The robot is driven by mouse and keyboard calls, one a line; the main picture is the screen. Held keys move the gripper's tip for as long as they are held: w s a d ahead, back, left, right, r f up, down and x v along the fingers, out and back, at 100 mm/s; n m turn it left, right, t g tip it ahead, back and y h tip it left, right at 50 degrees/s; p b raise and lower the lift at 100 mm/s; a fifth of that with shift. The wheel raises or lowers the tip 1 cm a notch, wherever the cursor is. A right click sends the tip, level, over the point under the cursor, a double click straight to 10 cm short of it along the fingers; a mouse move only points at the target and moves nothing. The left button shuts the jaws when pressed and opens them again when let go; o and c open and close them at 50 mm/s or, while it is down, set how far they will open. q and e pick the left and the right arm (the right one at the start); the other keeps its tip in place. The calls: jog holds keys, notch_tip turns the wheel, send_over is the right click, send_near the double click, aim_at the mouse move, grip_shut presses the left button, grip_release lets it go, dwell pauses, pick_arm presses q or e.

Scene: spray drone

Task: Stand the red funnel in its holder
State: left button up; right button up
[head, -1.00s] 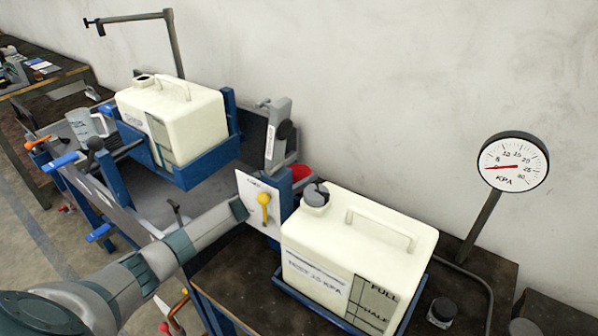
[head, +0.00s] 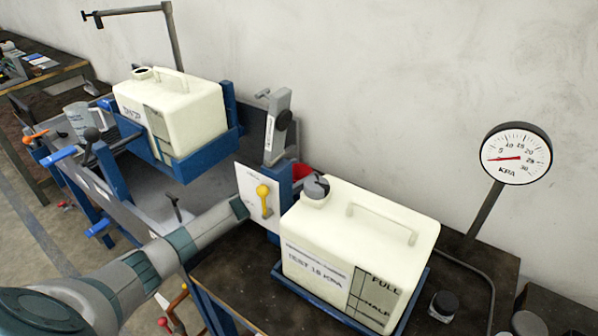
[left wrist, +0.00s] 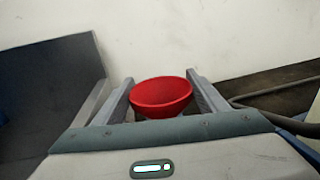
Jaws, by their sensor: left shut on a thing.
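The red funnel (head: 301,171) shows as a small red patch behind the blue post and the front tank, mostly hidden in the head view. In the left wrist view the funnel (left wrist: 161,92) sits mouth up between the two grey fingers of my left gripper (left wrist: 160,80), which is shut on it. My left arm reaches in from the lower left, and its hand is hidden behind the white plate in the head view. The funnel's lower end is hidden. I cannot make out the funnel's holder. My right gripper is not in view.
The front cream tank (head: 352,245) stands on the dark bench, close to the funnel. A white plate with a yellow lever (head: 264,201) is beside my arm. Another cream tank (head: 172,112) sits in a blue cradle behind. A pressure gauge (head: 516,153) stands at the right.

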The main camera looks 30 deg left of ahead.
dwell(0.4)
pick_arm(q)
jog(key=shift+f+b, duration=0.3)
jog(key=shift+b, duration=0.05)
